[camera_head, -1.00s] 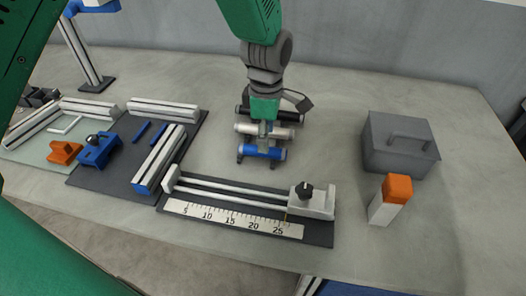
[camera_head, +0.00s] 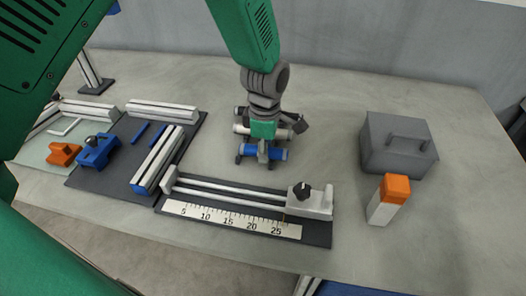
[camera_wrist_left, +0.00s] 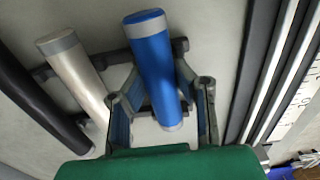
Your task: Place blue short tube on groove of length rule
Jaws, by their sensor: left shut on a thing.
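The blue short tube (camera_head: 279,154) lies at the front of a dark rack, behind the length rule. In the left wrist view the blue tube (camera_wrist_left: 152,62) has grey ends and runs between the fingers. My left gripper (camera_head: 263,156) points down and is shut on the tube around its middle. I cannot tell whether the tube is clear of the rack. The length rule (camera_head: 230,219) lies in front on a dark base, with a numbered white scale. Its groove between two pale rails (camera_head: 230,196) is empty. My right gripper is not in view.
A white tube (camera_wrist_left: 75,75) and a black tube (camera_wrist_left: 35,100) lie beside the blue one on the rack. A grey box (camera_head: 397,146) and an orange-topped block (camera_head: 390,200) stand right. Blue and orange parts sit left. The table between rack and box is clear.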

